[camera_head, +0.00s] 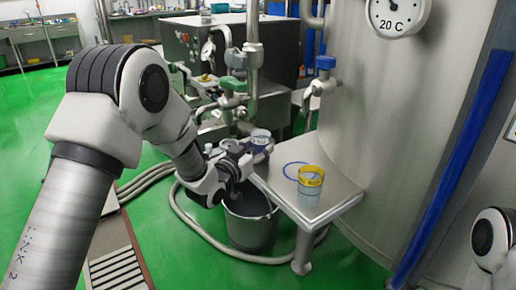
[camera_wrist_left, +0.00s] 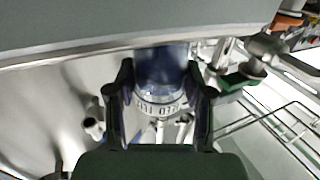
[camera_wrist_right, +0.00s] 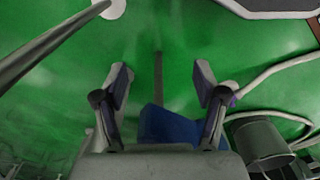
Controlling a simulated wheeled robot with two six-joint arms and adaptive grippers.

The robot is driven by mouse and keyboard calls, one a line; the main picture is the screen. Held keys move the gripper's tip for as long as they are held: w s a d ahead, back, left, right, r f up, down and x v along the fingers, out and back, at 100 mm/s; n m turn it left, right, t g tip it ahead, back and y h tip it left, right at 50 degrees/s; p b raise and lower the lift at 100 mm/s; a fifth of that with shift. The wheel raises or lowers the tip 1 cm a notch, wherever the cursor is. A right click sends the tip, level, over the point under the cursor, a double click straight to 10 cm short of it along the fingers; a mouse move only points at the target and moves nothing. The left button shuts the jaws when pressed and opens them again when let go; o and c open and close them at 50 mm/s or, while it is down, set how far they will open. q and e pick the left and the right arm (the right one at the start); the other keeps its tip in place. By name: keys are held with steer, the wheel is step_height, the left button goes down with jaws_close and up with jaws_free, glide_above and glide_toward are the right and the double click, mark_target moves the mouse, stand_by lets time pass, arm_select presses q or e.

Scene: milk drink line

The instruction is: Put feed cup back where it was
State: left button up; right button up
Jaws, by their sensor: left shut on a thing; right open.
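The feed cup, clear with a blue tint (camera_head: 260,137), is at my left gripper (camera_head: 246,150), by the left corner of the small steel table (camera_head: 338,199). In the left wrist view the blue cup (camera_wrist_left: 161,68) with a printed pale band sits between both fingers of my left gripper (camera_wrist_left: 160,88), which is shut on it. A blue ring (camera_head: 285,172) lies on the tabletop, apart from the cup. My right gripper (camera_wrist_right: 161,78) is open and empty over the green floor in the right wrist view.
A yellow-rimmed cup (camera_head: 311,188) stands on the table, beside the blue ring. A steel bucket (camera_head: 250,225) is on the floor below my left gripper. The big tank (camera_head: 400,110) rises behind the table.

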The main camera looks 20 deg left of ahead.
arm_select(q)
steer(key=shift+f, duration=0.1)
steer(key=o, duration=1.5)
steer(key=shift+f, duration=0.1)
steer(key=shift+c, duration=0.2)
steer(key=shift+r, duration=0.35)
steer(key=v, duration=1.2)
steer(key=s+f+n+g+y, duration=0.1)
steer(key=s+f+g, duration=0.3)
steer(key=f, duration=0.7)
steer(key=s+f+n+g+y, duration=0.1)
steer(key=s+f+g+y, duration=0.2)
steer(key=f, duration=0.7)
steer(key=s+f+g, duration=0.5)
steer(key=s+f, duration=0.3)
steer(key=s, duration=0.5)
steer(key=s+a+f+n+g, duration=0.1)
steer(key=s+f+g, duration=0.4)
steer(key=s+f, duration=0.4)
steer(key=s, duration=0.4)
steer(key=shift+s+a+n+g+y+p, duration=0.2)
steer(key=shift+s+n+g+y+p, duration=0.1)
steer(key=shift+y, duration=0.1)
